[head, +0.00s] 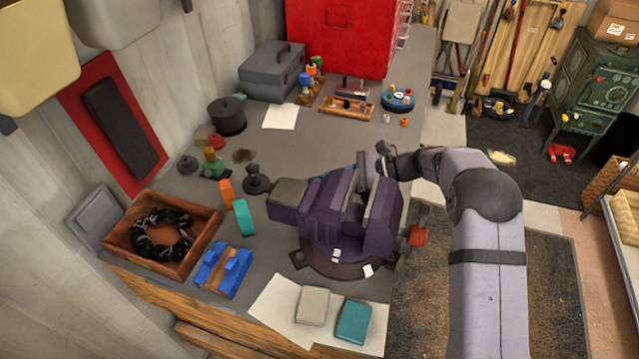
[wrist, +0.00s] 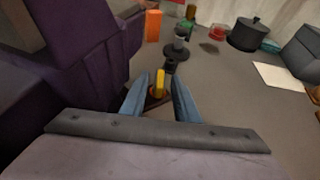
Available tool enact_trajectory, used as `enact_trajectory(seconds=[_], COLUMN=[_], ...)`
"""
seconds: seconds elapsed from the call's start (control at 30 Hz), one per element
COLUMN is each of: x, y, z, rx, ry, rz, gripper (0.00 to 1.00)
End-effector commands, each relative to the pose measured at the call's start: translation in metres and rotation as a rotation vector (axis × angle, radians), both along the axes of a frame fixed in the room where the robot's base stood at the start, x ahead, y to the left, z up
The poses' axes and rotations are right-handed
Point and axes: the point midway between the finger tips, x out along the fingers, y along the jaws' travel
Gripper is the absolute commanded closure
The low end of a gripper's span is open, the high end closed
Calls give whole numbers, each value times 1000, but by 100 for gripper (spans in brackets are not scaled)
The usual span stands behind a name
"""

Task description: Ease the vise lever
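A large purple bench vise (head: 345,215) stands on a round dark base on the bench. It also fills the left of the wrist view (wrist: 75,55). My gripper (wrist: 159,78) is on the vise's far side, beside its body. Its two blue fingers are apart. A small yellow upright piece (wrist: 160,81) with a dark base shows between the fingers, with a gap on each side; I cannot tell whether it is the lever's end. In the head view my gripper (head: 363,170) is partly hidden by the vise. No lever shows clearly there.
A black knobbed stand (wrist: 178,48) and an orange block (wrist: 153,25) lie beyond the fingers. A red piece (head: 418,236) sits right of the vise. A wooden tray (head: 122,238), blue block (head: 222,270) and grey toolbox (head: 272,72) stand around. Bench behind the vise is mostly clear.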

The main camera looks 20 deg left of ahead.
Motion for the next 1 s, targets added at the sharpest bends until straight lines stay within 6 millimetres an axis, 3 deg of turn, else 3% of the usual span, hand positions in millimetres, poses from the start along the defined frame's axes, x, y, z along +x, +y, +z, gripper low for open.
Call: enact_trajectory(seconds=[0.3,0.33,0.43,0.47,1.0], x=[-1,-1,-1,-1,3], y=[3,3,3,3,5], z=[-2,-2,-2,-2,-3], rx=[-1,-1,-1,-1,4], ry=[-1,-1,-1,0,-4], rz=[-1,-1,-1,0,109], gripper=[72,74,98,100,100])
